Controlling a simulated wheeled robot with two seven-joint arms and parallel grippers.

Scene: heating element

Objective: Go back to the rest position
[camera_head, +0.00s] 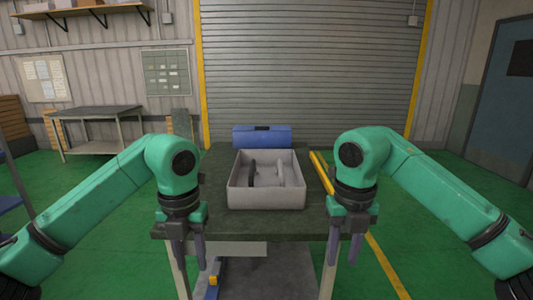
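My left gripper (192,252) hangs pointing down at the front left edge of the table, with its two fingers apart and nothing between them. My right gripper (344,248) hangs pointing down at the front right edge, also with its fingers apart and empty. Both arms are bent in a near mirror pose, one on each side of a light grey box (267,200). Neither gripper touches the box.
The box stands on a dark table (222,222) and holds a dark piece (252,173) and a pale piece (281,175). A blue case (262,138) stands behind it.

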